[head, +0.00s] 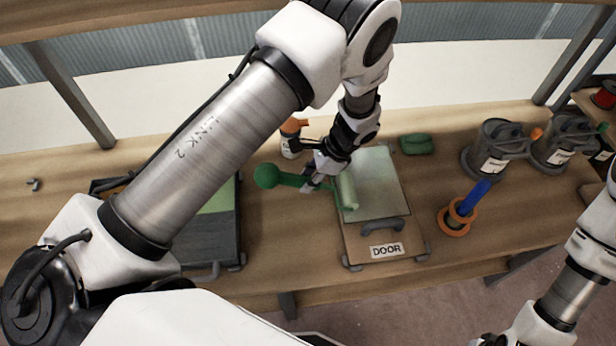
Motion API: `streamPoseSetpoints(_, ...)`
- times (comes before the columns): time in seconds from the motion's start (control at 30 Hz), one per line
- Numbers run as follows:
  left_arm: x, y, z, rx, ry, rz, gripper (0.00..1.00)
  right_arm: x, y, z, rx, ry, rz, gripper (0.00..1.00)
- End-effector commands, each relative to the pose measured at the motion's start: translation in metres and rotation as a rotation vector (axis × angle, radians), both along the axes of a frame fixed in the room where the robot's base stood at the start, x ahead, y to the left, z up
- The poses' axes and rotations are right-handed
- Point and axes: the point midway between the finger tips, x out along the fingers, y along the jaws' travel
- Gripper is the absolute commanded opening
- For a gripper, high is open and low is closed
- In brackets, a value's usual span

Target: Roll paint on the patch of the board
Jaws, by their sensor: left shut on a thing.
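The board (355,245) lies on the bench, with a "DOOR" label at its near edge and a pale patch (385,190) on its surface. A paint roller has a green handle (268,177) and a light green roller sleeve (346,190). The sleeve lies at the left side of the patch; I cannot tell for sure whether it touches. My left gripper (314,183) is shut on the roller's handle, left of the board. A dark tray (208,238) with a light green area stands to the left, partly hidden by my left arm.
A bottle with an orange cap (290,138) stands behind the roller. A green block (416,144) lies behind the board. A blue-handled item in an orange ring (459,214) stands right of it. Grey labelled containers (494,147) stand at back right.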

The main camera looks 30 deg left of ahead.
Motion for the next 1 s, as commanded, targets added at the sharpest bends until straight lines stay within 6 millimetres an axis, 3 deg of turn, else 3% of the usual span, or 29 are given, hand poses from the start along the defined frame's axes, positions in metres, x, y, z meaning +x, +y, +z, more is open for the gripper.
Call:
streamPoseSetpoints(0.87, 0.000, 0.000, -0.016, 0.000, 0.000, 0.000, 0.00, 0.000, 0.000, -0.012, 0.000, 0.000, 0.000, 0.40)
streamPoseSetpoints(1.0, 0.006, -0.008, -0.015, 0.000, -0.001, 0.000, 0.00, 0.000, 0.000, -0.011, 0.000, 0.000, 0.000, 0.40)
